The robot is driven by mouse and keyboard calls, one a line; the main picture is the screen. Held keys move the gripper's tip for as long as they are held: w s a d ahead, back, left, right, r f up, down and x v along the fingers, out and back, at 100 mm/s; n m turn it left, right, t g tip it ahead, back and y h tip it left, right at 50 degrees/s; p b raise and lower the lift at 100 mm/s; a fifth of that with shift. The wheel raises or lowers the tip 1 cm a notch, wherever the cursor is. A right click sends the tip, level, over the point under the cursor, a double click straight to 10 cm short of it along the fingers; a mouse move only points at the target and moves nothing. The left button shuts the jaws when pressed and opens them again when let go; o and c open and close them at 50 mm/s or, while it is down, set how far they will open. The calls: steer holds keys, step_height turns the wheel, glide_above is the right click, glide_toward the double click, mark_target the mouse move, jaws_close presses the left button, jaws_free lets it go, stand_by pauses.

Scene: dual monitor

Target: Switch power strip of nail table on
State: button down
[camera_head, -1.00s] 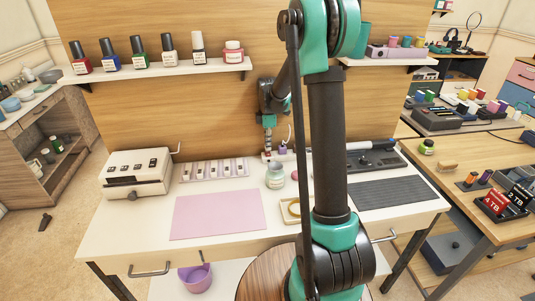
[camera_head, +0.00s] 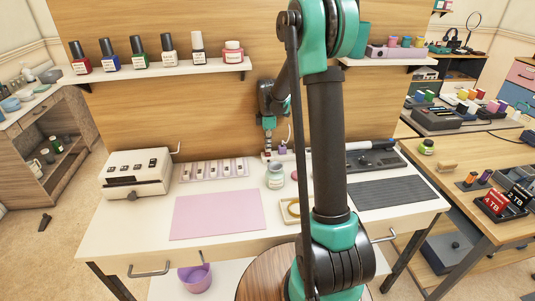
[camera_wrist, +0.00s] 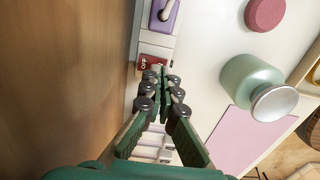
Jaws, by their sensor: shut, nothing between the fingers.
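The white power strip lies at the back edge of the nail table, against the wooden wall. In the wrist view the power strip (camera_wrist: 155,40) carries a red switch (camera_wrist: 146,63) with lettering that looks like "OFF". A purple plug (camera_wrist: 166,14) sits in the strip beyond the switch; it also shows in the head view (camera_head: 282,150). My gripper (camera_wrist: 163,80) is shut and empty, with its fingertips right by the switch and covering part of it. I cannot tell whether they touch. In the head view my gripper (camera_head: 268,147) points down over the strip's left end.
A green glass jar (camera_head: 275,176) and a pink round object (camera_wrist: 265,14) stand near the strip. A row of nail samples (camera_head: 215,170) and a white box (camera_head: 137,174) are to the left. The pink mat (camera_head: 216,215) is bare. The wall is close behind my gripper.

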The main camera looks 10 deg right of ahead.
mark_target(268, 154)
steer(key=shift+f, duration=1)
stand_by(1.1)
steer(key=shift+r, duration=3.5)
